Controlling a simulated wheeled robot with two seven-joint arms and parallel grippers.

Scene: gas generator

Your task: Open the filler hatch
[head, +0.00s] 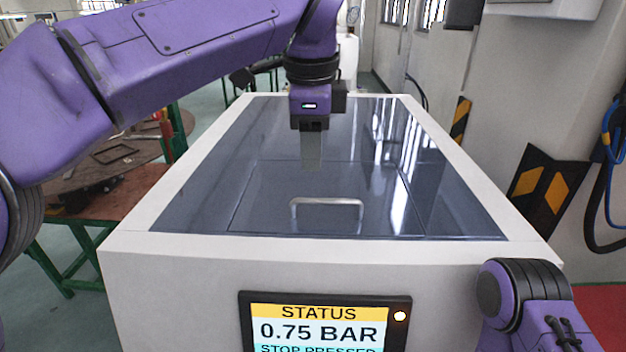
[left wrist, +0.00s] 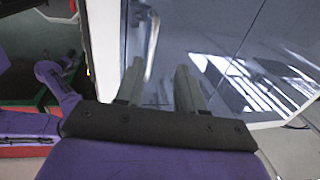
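The filler hatch (head: 270,200) is a dark glass panel set in the glass top of the white machine. It lies flat and shut, with thin seams around it. Its silver bar handle (head: 327,201) stands near the front edge. My left gripper (head: 312,166) points down above the glass, behind the handle in the head view and apart from it. In the left wrist view my left gripper (left wrist: 158,82) has its two fingers spread with nothing between them. A pale bar that looks like the handle (left wrist: 151,48) shows beyond the fingertips. My right gripper is out of view.
A status screen (head: 320,330) reading 0.75 BAR is on the machine's front. A red table with green legs (head: 95,210) stands at the left. A wall with a black and yellow marker (head: 545,190) is at the right. The glass around the handle is clear.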

